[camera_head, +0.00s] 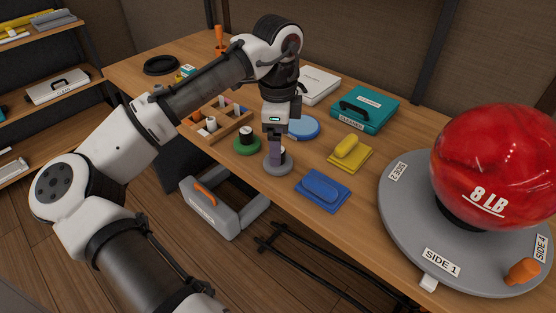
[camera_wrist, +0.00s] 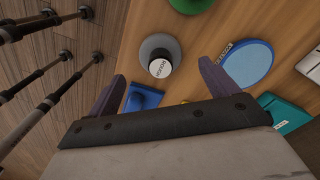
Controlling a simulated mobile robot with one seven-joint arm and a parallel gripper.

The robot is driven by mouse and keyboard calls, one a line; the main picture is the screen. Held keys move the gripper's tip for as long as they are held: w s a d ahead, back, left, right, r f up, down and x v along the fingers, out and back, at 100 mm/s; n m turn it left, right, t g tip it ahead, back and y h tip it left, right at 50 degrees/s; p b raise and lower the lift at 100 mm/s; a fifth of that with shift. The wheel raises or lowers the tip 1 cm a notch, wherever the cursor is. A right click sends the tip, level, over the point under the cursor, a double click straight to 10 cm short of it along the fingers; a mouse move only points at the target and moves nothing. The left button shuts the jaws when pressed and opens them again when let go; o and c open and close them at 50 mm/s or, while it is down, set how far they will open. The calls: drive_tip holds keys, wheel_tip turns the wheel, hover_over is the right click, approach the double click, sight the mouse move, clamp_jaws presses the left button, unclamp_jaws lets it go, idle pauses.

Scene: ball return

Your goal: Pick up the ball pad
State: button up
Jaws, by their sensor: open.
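No pad is readably marked as the ball pad; several pads lie on the wooden table. A round grey pad (camera_head: 270,170) has an upright knob, which shows a white labelled top (camera_wrist: 160,66) in the wrist view. My gripper (camera_head: 276,153) is open, pointing down over the grey pad; its fingers partly cover the knob in the head view. In the wrist view the knob shows between the spread fingers (camera_wrist: 160,80); I cannot tell whether they touch it. A green round pad (camera_head: 247,146), blue disc (camera_head: 303,128), blue rectangular pad (camera_head: 322,190) and yellow pad (camera_head: 349,153) lie nearby.
A red 8 LB ball (camera_head: 495,160) sits on a grey turntable (camera_head: 405,205) at the right. A teal cleaner case (camera_head: 365,110), white box (camera_head: 318,85) and wooden compartment tray (camera_head: 215,127) stand behind. A grey case (camera_head: 220,212) is below the table's front edge.

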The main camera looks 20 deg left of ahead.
wheel_tip(320, 180, down, 5)
drive_tip(key=shift+f, duration=0.1)
idle(0.3)
drive_tip(key=c, duration=1.1)
